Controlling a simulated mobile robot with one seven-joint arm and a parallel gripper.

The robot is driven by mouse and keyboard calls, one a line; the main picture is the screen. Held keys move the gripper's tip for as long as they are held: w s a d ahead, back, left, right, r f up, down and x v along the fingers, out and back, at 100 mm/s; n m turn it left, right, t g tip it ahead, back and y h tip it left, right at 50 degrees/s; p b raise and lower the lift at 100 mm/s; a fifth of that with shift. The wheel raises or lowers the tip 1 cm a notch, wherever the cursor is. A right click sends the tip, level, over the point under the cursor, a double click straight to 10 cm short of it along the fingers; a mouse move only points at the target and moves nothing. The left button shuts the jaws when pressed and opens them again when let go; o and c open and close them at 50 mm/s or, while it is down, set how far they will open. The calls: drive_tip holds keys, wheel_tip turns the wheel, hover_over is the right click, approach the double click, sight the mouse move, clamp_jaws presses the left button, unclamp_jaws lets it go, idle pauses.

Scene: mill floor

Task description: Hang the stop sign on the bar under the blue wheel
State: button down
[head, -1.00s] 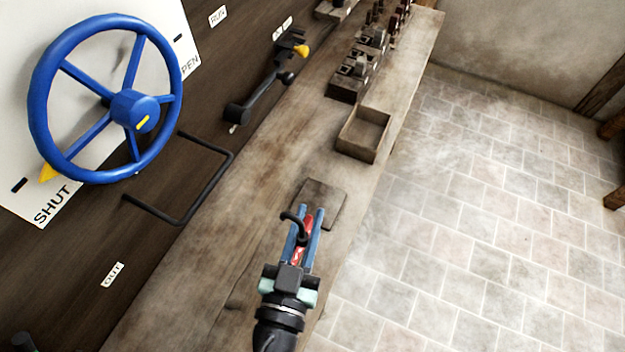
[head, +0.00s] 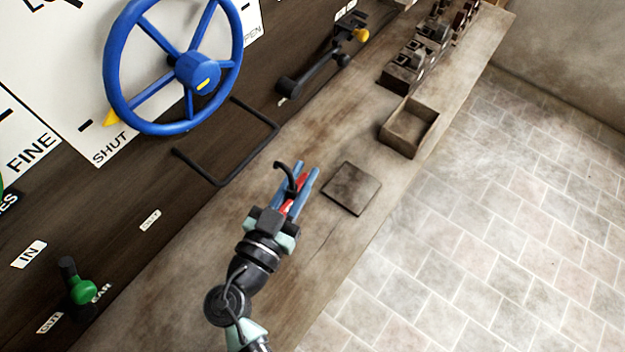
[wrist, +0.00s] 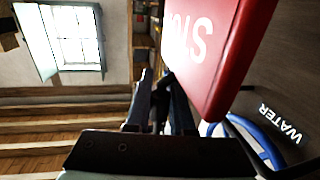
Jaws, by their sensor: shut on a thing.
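My gripper (head: 293,186) is shut on the red stop sign (head: 300,184), holding it above the bench. The sign's dark hook stands up past the fingertips. In the wrist view the stop sign (wrist: 215,50) shows large, red with white letters, beside the fingers. The blue wheel (head: 197,72) is on the panel at upper left, its yellow pointer near SHUT. The black bar (head: 250,158) sticks out from the panel below the wheel, a bent rod with a long front run. The sign is to the right of the bar in the head view, apart from it.
A dark square plate (head: 351,188) lies on the bench right of my gripper. An open wooden tray (head: 409,127) stands farther back. The front bench is mostly clear.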

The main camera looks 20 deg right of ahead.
drive_tip(key=w+a+f+b, duration=0.2)
drive_tip(key=w+a, duration=0.2)
drive_tip(key=w, duration=0.1)
drive_tip(key=shift+w+f+b, duration=0.15)
drive_tip(key=shift+w+b, duration=0.15)
idle(0.5)
idle(0.4)
drive_tip(key=c, duration=0.7)
unclamp_jaws()
drive_tip(key=shift+a, duration=0.1)
drive_tip(key=b+v, duration=0.3)
drive_tip(key=v, duration=1)
